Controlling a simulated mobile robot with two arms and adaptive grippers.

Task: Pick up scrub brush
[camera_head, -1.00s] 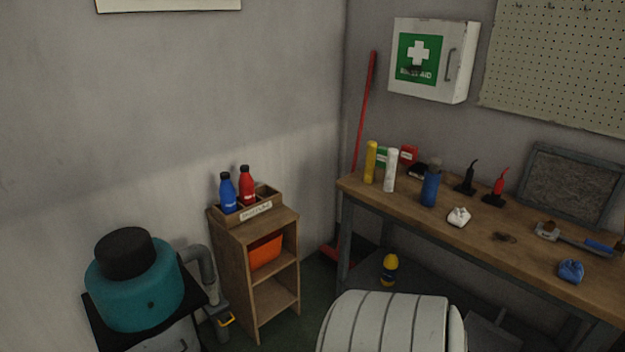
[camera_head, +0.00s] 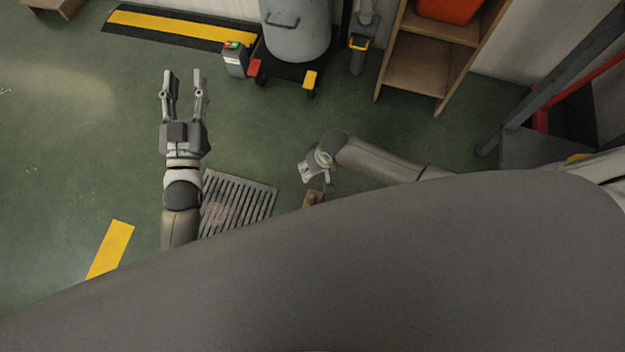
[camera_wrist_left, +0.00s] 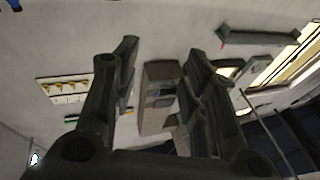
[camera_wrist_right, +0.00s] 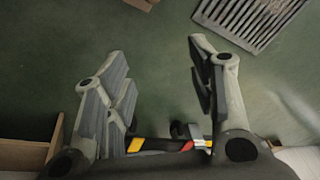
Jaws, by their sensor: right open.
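A small brown block-like thing (camera_head: 313,197), possibly the scrub brush, is on the floor near my right gripper, partly hidden by my own body in the head view. A brown piece (camera_wrist_right: 140,4) also shows at the top edge of the right wrist view; I cannot make out bristles. My right gripper (camera_head: 317,176) is just above it in the picture. Its fingers (camera_wrist_right: 157,62) are apart with nothing between them. My left gripper (camera_head: 183,80) is open and empty over the green floor, with its fingers pointing away from me. Its open fingers also show in the left wrist view (camera_wrist_left: 155,75).
A floor grate (camera_head: 240,203) lies between my arms. A grey bin (camera_head: 297,32) on a wheeled base and a wooden shelf (camera_head: 412,65) stand at the back. A yellow and black strip (camera_head: 180,27) runs along the wall. Floor at left is mostly clear.

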